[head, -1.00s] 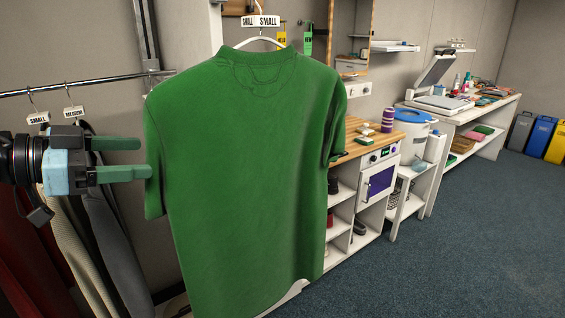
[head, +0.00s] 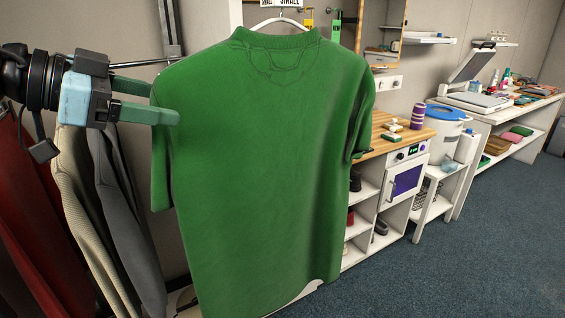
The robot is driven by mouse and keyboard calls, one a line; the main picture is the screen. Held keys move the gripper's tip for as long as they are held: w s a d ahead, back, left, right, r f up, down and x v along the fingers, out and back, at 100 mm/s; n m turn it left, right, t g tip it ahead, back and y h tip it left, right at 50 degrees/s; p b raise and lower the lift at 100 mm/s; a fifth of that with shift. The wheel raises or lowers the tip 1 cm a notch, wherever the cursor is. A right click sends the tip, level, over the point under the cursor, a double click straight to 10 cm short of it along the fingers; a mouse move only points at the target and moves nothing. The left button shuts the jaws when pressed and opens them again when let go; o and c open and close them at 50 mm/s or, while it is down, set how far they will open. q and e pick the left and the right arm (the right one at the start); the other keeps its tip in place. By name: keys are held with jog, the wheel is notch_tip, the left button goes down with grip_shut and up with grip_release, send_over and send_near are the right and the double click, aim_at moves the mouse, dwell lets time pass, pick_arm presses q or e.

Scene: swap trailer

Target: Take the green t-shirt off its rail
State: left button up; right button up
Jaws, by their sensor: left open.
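The green t-shirt (head: 265,170) hangs upright on a white hanger (head: 272,23) in the middle of the head view, with a size tag at the hook. The hook's top is cut off by the picture edge, so its hold on the rail is hidden. My left gripper (head: 165,102) is open at the shirt's left sleeve. Its nearer finger overlaps the front of the sleeve, and its other finger ends at the sleeve's edge, its tip seemingly behind the cloth. I cannot tell whether they touch it. My right gripper is not in view.
A metal rail (head: 140,64) runs behind my left gripper. Red, cream and grey garments (head: 125,215) hang at left. A wood-topped counter (head: 398,138) with shelves stands behind the shirt at right, then a worktable (head: 500,108). The blue floor (head: 440,275) at right is clear.

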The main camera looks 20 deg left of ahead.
aim_at(185, 108)
pick_arm(q)
jog(key=shift+w, duration=0.15)
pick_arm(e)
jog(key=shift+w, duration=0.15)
pick_arm(q)
jog(key=shift+w+d+f, duration=0.15)
jog(key=x, duration=0.3)
jog(key=shift+w+f, duration=0.25)
jog(key=shift+w, duration=0.1)
jog(key=shift+w+d, duration=0.25)
jog(key=shift+w, duration=0.05)
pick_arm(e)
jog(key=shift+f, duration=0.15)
pick_arm(q)
grip_shut()
